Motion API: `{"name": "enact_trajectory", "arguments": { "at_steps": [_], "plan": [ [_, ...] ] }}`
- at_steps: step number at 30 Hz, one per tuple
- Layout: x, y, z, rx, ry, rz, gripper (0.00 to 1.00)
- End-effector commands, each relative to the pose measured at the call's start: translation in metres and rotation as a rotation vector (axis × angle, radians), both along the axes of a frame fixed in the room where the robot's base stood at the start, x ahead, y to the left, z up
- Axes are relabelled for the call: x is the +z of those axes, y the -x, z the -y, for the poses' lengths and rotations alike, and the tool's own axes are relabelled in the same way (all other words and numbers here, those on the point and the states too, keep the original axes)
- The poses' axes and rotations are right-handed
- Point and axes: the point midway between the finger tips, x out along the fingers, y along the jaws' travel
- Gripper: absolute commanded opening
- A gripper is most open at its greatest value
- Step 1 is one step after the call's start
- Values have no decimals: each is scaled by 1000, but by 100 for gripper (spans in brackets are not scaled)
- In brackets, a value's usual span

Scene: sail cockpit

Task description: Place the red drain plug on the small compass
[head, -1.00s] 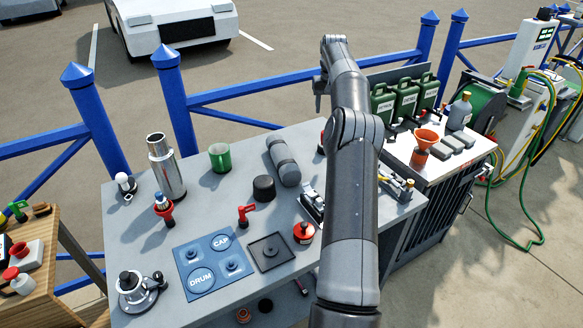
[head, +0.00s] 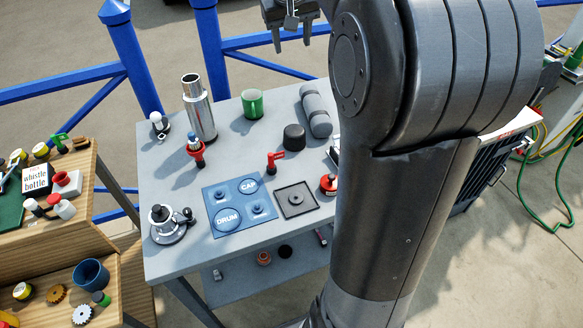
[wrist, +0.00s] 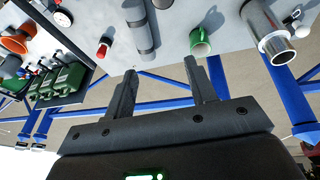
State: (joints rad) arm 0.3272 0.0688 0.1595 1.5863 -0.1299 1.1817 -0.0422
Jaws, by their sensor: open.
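A red piece with a side tab on a black stem (head: 273,160) stands on the grey table beside the blue mat; it looks like the red drain plug. A small round white-faced dial with a dark rim (wrist: 62,16) shows at the upper left of the wrist view. It may be the small compass, but I cannot be sure; my arm seems to hide that spot in the head view. My gripper (head: 291,40) is open and empty, high beyond the table's far edge. Its fingers show apart in the wrist view (wrist: 160,82).
The grey table (head: 170,262) holds a steel flask (head: 199,112), a green mug (head: 252,105), a grey roll (head: 315,112), a black puck (head: 294,137), a red round cap (head: 328,184) and a blue mat (head: 218,196). A blue fence (head: 270,40) runs behind. My arm hides the table's right.

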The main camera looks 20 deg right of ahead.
Motion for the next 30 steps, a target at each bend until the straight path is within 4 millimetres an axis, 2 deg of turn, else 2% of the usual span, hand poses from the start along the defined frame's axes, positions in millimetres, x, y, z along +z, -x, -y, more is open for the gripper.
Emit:
{"name": "enact_trajectory", "arguments": {
  "at_steps": [1, 3, 8, 14, 18, 21, 24, 30],
  "plan": [
    [3, 19, -14, 12, 3, 12, 51],
    [2, 43, -29, 24, 2, 28, 51],
    [-6, 100, -58, 49, -7, 67, 51],
    [-31, 171, -86, 80, -35, 117, 51],
    [-57, 218, -100, 101, -63, 152, 51],
    [-76, 245, -108, 113, -85, 173, 51],
    [-92, 264, -112, 121, -103, 187, 51],
    [-107, 280, -116, 129, -119, 199, 51]
  ]
}}
